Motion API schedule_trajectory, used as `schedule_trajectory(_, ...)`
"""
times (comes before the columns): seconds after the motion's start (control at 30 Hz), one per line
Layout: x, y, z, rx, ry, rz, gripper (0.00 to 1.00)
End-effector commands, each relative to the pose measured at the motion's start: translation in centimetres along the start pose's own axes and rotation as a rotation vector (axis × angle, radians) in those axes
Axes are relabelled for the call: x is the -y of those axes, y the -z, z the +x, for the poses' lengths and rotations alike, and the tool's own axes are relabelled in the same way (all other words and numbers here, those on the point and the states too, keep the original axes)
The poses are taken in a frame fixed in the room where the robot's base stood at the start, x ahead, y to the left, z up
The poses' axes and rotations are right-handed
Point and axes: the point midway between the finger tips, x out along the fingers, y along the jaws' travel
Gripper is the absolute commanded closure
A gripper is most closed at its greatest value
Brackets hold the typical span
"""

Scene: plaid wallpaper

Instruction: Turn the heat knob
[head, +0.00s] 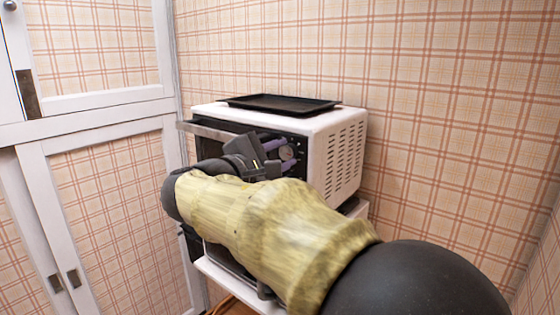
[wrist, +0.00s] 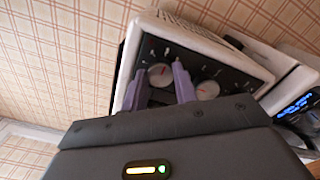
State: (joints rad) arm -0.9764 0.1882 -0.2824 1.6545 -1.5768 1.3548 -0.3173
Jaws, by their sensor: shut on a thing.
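A white toaster oven (head: 338,150) has a dark control panel with round pale knobs. In the wrist view, one knob with a red mark (wrist: 160,75) sits between the two purple fingers of my gripper (wrist: 158,80). A second pale knob with a red mark (wrist: 207,90) is just outside the right finger. My gripper (head: 277,155) also shows in the head view, at the oven's front panel, with a pale knob (head: 287,153) by its fingertips. It is shut on the knob between its fingers. I cannot read which knob is for heat.
A black tray (head: 280,103) lies on top of the oven. The oven door's edge (head: 215,131) sticks out at the left. White-framed plaid cabinet doors (head: 95,100) stand to the left. A dark device with a blue display (wrist: 298,105) shows at the right of the wrist view.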

Motion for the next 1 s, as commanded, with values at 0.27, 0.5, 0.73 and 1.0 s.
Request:
schedule_trajectory(0.27,0.0,0.0,0.0,0.0,0.001,-0.001,0.68)
schedule_trajectory(0.5,0.0,0.0,0.0,0.0,0.001,-0.001,0.62)
schedule_trajectory(0.73,0.1,0.1,-0.8,-0.002,-0.001,-0.001,0.62)
schedule_trajectory(1.0,0.2,0.2,-5.3,-0.004,-0.001,0.001,0.62)
